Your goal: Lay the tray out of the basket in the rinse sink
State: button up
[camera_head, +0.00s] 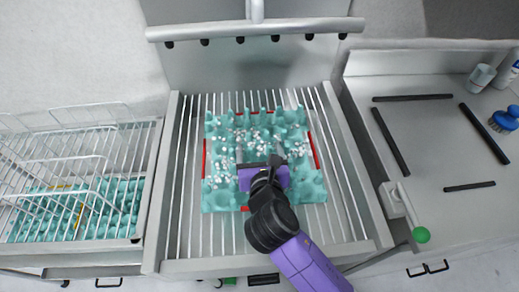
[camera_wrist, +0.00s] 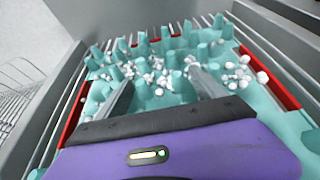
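A teal egg tray (camera_head: 222,195) strewn with white bits lies on the barred floor of the middle sink (camera_head: 345,190), under a pipe with black nozzles. The tray also shows in the wrist view (camera_wrist: 150,100). Red strips show along its edges. My gripper (camera_head: 263,163) is over the tray's middle, hiding part of it. In the wrist view my gripper (camera_wrist: 162,88) has its two fingers apart, down among the tray's pegs; I cannot tell if they touch it. Another teal tray (camera_head: 120,205) shows in the wire basket (camera_head: 60,165) at the left.
A counter (camera_head: 440,150) at the right holds black bars, a blue brush (camera_head: 505,119) and bottles. A lever with a green knob (camera_head: 421,235) stands at the sink's right side. The nozzle pipe (camera_head: 255,29) crosses behind the sink.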

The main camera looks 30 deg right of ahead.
jog(key=shift+r, duration=0.2)
jog(key=v, duration=1.2)
jog(key=shift+a+f, duration=0.1)
